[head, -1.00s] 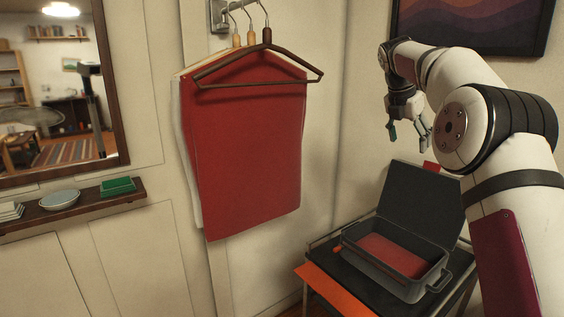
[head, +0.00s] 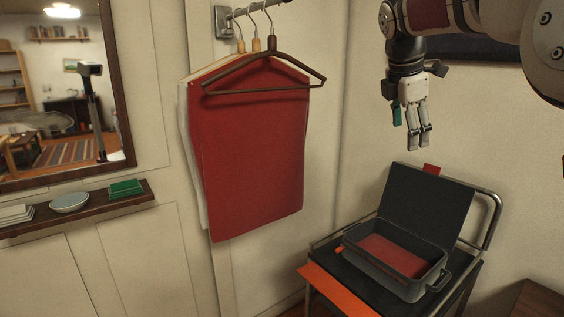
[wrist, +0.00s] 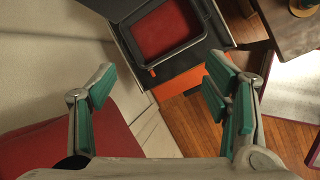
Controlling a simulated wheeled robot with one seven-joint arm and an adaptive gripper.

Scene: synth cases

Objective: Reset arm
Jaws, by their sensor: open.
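My gripper (head: 411,136) hangs pointing down in the upper right of the head view, above the open grey case and in front of the wall. In the wrist view my gripper (wrist: 162,92) shows its green-padded fingers spread wide, with nothing between them. The grey case (head: 366,262) sits on a dark cart with its lid (head: 425,205) raised and a red inside. The case also shows at the top of the wrist view (wrist: 207,38), beyond the fingertips and apart from them.
Red cloth (head: 252,150) hangs with dark and wooden hangers from a wall rail at the left. The cart (head: 465,290) has an orange front flap (head: 340,290). A wall shelf (head: 100,210) holds dishes and a green box below a mirror. A brown table (head: 535,300) stands lower right.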

